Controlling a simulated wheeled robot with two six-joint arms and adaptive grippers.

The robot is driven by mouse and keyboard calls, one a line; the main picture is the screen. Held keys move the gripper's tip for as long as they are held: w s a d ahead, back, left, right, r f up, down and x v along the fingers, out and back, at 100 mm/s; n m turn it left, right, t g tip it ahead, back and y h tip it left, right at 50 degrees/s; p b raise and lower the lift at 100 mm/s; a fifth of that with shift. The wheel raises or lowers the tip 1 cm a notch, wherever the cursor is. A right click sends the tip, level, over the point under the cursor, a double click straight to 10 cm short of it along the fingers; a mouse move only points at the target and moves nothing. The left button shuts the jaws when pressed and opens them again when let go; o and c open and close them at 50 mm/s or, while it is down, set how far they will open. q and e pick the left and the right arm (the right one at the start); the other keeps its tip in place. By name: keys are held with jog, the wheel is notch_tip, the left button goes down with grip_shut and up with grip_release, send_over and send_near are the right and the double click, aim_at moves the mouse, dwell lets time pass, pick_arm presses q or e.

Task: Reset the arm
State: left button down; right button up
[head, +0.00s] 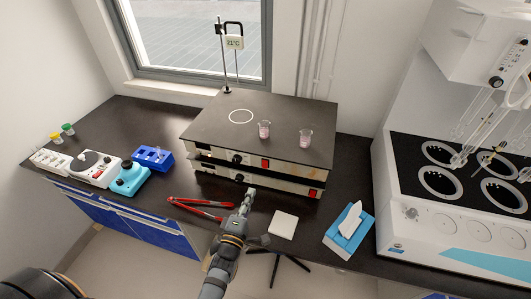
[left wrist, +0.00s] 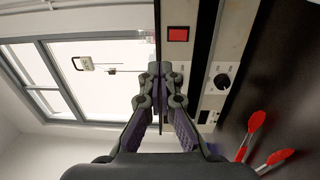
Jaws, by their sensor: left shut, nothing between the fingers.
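My left gripper (head: 249,193) is at the front edge of the black-topped heater unit (head: 215,122), close to its front panel. It is shut and empty. In the left wrist view the closed fingers (left wrist: 160,72) point along the panel, with a red switch (left wrist: 178,35) and a black knob (left wrist: 222,81) beside them. Red tongs (head: 195,203) lie on the bench left of the gripper, and their red tips (left wrist: 256,122) show in the left wrist view. My right gripper is not in view.
Two small beakers (head: 264,129) (head: 305,137) stand on the heater top. A white pad (head: 283,225) and a blue tissue box (head: 349,232) lie to the right. The white distiller (head: 430,230) stands far right. A teal device (head: 129,180) and blue rack (head: 153,158) stand left.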

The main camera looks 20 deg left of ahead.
pick_arm(q)
jog(key=s+a+f+m+g+y, duration=0.2)
jog(key=s+a+f+m+g, duration=0.15)
jog(key=a+m+g, duration=0.4)
jog(key=s+r+m+g, duration=0.1)
jog(key=s+m+g, duration=0.6)
jog(key=s+m, duration=0.55)
notch_tip(320, 180, down, 25)
jog(key=s+a+n+g+b, duration=0.1)
jog(key=s+a+n+g, duration=0.1)
jog(key=s, duration=0.1)
jog(key=s+a+f+b, duration=0.1)
jog(key=s+f, duration=1.8)
jog(key=f, duration=0.1)
jog(key=shift+s+a+g+h, duration=0.25)
jog(key=shift+s+g+h, duration=0.05)
jog(key=shift+g+h, duration=0.15)
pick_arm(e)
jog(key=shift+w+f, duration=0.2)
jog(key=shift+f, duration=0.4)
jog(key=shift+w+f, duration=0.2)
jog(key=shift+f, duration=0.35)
